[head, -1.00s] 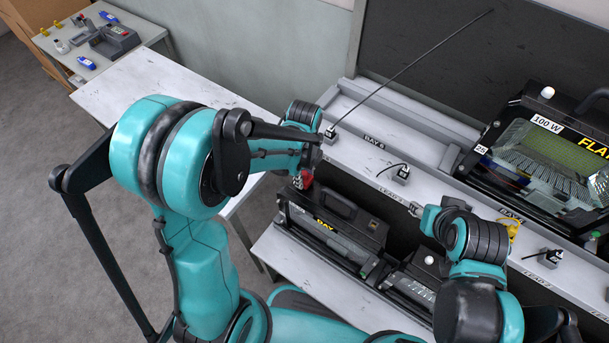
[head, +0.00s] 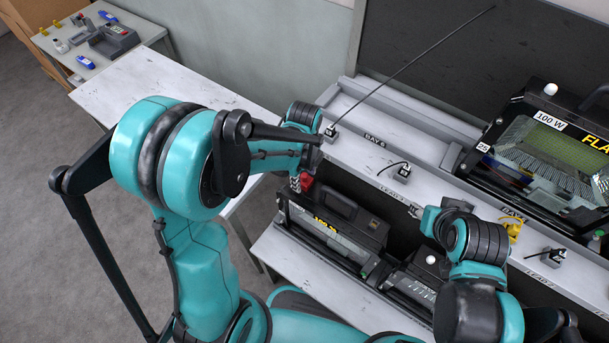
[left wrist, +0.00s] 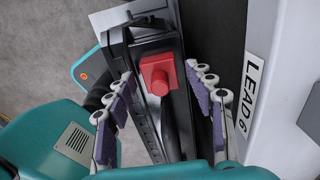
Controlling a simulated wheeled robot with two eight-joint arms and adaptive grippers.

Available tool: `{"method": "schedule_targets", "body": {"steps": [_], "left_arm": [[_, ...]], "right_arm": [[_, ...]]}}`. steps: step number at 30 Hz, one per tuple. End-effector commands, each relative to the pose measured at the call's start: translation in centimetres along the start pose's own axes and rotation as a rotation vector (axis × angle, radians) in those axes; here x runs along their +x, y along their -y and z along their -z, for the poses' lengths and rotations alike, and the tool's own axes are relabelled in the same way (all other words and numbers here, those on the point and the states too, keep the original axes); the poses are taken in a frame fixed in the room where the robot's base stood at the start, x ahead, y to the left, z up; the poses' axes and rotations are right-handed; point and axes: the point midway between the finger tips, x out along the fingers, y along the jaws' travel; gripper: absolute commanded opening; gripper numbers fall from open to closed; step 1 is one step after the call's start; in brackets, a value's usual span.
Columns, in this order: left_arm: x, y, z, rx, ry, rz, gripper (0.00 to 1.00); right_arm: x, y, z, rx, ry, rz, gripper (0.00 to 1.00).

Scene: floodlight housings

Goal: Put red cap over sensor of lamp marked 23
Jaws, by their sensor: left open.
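A red cap (left wrist: 157,74), square with a round knob, sits on the top end of a black floodlight housing (left wrist: 141,51) in the left wrist view. It also shows in the head view (head: 307,182) at the left end of the housing (head: 340,225). Whatever lies under the cap is hidden, and I cannot read a 23 on this lamp. My left gripper (left wrist: 167,103) is open, with its purple-padded fingers on either side of the cap and apart from it. My right gripper (head: 422,212) is near the shelf edge; its jaws are not clear.
A second lamp (head: 415,285) stands right of the first, with a white knob on top. A large floodlight (head: 550,150) stands on the back bench at right. Black lead plugs (head: 402,174) sit along the shelf. A yellow item (head: 513,229) lies right of my right arm.

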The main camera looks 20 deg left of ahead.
Motion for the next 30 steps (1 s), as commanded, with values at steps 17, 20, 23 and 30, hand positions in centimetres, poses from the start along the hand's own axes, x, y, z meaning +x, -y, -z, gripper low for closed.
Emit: {"method": "schedule_targets", "body": {"steps": [17,20,23,30], "left_arm": [[-10.0,0.0,0.0,0.000,0.000,0.000,0.54],[-11.6,0.0,0.0,0.000,0.000,0.000,0.54],[-12.6,0.0,0.0,0.000,0.000,0.000,0.54],[-14.8,-1.6,-0.2,-0.217,0.010,0.070,0.54]], "right_arm": [[-3.1,0.0,2.2,0.000,0.000,0.000,0.40],[-3.4,0.0,2.4,0.000,0.000,0.000,0.40],[-3.5,0.0,2.5,0.000,0.000,0.000,0.40],[-3.6,0.0,2.6,0.000,0.000,0.000,0.40]]}}
